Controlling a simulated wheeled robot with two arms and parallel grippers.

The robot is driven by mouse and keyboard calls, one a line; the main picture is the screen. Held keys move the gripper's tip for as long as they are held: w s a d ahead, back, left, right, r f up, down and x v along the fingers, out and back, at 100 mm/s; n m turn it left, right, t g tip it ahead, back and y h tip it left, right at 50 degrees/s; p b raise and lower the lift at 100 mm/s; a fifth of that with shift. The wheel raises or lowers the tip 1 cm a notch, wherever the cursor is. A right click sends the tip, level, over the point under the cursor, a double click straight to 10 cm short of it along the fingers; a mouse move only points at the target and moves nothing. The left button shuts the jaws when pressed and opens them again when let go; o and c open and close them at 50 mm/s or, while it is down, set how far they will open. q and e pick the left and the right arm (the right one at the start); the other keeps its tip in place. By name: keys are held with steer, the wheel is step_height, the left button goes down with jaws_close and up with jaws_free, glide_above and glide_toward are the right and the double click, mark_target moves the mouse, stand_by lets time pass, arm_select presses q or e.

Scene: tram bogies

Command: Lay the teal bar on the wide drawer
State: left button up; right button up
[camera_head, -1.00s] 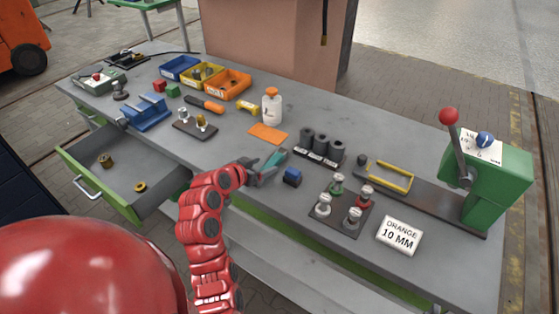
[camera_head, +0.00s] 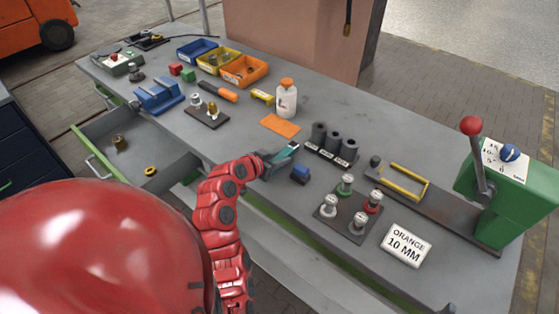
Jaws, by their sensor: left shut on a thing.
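The teal bar (camera_head: 284,153) is in the jaws of my left gripper (camera_head: 274,161), over the grey workbench near its front edge. The gripper is shut on it, and the jaws cover part of the bar. I cannot tell whether the bar touches the bench top. The wide drawer (camera_head: 147,142), green-sided with a grey inside, is pulled open at the left, below the bench top. It holds a brass bushing (camera_head: 119,142) and a brass ring (camera_head: 151,171). The gripper is to the right of the drawer. My right gripper is not in view.
A blue block (camera_head: 300,173) is close to the right of the gripper. A green lever press (camera_head: 512,190) is at the right. The drawer's middle is mostly free.

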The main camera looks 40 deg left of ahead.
mark_target(278, 158)
arm_select(q)
steer(key=shift+s, duration=0.1)
jaws_close()
